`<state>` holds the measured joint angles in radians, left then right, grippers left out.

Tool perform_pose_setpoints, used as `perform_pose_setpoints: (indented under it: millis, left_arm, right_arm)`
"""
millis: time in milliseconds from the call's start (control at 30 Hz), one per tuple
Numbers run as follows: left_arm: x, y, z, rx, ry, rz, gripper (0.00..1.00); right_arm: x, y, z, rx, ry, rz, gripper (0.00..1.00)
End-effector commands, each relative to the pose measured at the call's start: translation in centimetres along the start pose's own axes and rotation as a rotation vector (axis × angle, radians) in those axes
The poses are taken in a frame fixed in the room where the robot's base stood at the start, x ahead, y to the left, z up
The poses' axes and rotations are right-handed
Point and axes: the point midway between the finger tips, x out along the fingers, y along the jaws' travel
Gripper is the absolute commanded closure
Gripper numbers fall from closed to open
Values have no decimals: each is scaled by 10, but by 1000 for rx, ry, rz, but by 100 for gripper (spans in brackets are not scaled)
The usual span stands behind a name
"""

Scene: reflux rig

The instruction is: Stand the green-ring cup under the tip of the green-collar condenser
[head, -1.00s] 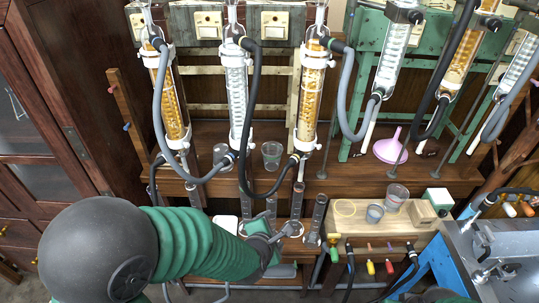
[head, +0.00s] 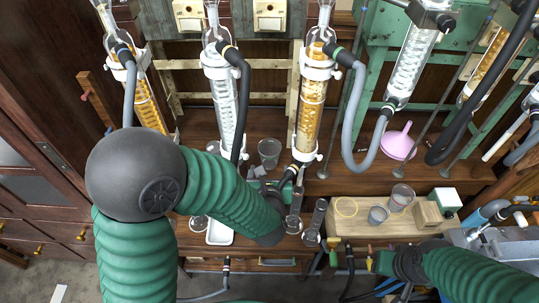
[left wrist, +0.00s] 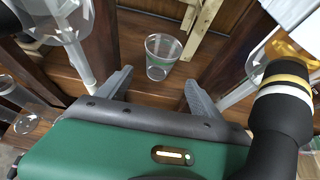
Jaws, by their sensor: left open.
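A clear cup (head: 269,152) stands on the wooden shelf, behind my left gripper. In the left wrist view the cup (left wrist: 162,57) is upright and looks empty, with a faint green band near its rim. My left gripper (head: 277,177) is open; in the left wrist view its fingers (left wrist: 158,82) are spread, pointing toward the cup, with the cup beyond and between their tips, not touched. The amber condenser (head: 312,95) on the right of the left rack has a green band at its hose joint. Its tip is partly hidden. My right gripper (head: 392,262) is low at right, its jaws unclear.
A pink funnel (head: 398,141) lies on the shelf. Glass cylinders (head: 315,220) and hanging hoses crowd the left gripper.

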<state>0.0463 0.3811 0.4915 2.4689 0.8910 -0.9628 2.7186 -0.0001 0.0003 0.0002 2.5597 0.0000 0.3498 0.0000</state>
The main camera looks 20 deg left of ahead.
Motion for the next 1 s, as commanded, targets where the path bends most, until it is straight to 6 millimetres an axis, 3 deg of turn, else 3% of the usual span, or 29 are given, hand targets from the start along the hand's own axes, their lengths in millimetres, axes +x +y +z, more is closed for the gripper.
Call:
perform_pose_setpoints:
  millis: [267,700,1000]
  left_arm:
    - [14,1,-2,-3,2,0,25]
    - [94,1,-4,-1,0,0,25]
    - [112,1,0,0,1,-1,25]
  right_arm:
    - [5,0,2,0,0,0,64]
    - [39,0,9,0,0,0,64]
    - [45,0,11,0,0,0,64]
